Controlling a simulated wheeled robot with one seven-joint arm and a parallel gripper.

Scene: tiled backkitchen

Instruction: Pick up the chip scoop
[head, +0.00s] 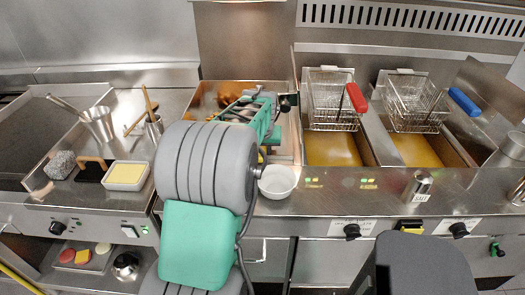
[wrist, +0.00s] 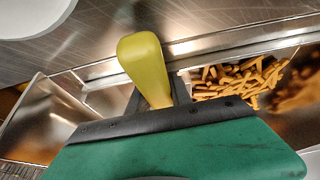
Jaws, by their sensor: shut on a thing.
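In the wrist view, the yellow rounded handle (wrist: 143,62) of the chip scoop stands out from between the dark fingers of my gripper (wrist: 158,98). My gripper is shut on this handle. The rest of the scoop is hidden behind the green and black gripper body. In the head view, my green and grey arm reaches over the steel chip station (head: 290,128) and covers much of it. I cannot make out the scoop there.
A heap of chips (wrist: 240,80) lies in the station. A white bowl (head: 277,182) stands on the counter in front of it. Fryer baskets with a red handle (head: 357,98) and a blue handle (head: 463,101) are on the right. A yellow-filled white tub (head: 126,174) sits on the left.

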